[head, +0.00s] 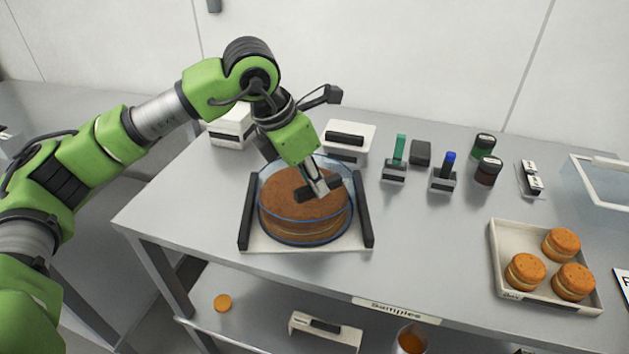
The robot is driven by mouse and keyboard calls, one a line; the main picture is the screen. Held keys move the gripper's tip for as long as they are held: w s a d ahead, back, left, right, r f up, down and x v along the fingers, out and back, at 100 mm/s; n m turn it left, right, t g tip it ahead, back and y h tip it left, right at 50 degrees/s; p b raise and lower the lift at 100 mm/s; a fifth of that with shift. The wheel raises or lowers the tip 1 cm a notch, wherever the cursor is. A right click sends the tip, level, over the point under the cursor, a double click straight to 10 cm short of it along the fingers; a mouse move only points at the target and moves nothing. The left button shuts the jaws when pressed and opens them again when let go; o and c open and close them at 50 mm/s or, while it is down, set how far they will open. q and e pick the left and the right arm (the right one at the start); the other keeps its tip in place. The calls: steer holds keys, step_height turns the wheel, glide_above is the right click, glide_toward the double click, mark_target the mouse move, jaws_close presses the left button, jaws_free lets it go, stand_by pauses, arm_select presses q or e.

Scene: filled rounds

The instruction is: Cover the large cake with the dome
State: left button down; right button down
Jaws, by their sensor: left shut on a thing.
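The large cake (290,222) is a round brown layered cake on a white board with black side bars (309,246) near the table's front left. The clear dome (269,177) with blue edging is around the cake. My left gripper (322,191) reaches down at the top of the dome and is shut on its dark handle, which it partly hides. Whether the dome's rim rests on the board or is slightly above it, I cannot tell. My right gripper is not in view.
A tray (505,289) with 3 small cakes stands at the right. White boxes (347,137), stamps with green (399,150) and blue (449,163) handles, and dark jars (487,170) stand behind. The table between the board and the tray is clear.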

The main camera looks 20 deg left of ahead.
arm_select(q)
steer(key=shift+f+b, duration=0.2)
steer(key=shift+b, duration=0.1)
stand_by(0.6)
steer(key=c, duration=1.9)
jaws_free()
steer(key=o, duration=0.4)
steer(key=shift+o, duration=0.2)
steer(key=shift+r+p, duration=1.9)
steer(key=shift+r, duration=1.65)
steer(key=shift+s+f, duration=0.1)
steer(key=shift+f, duration=0.05)
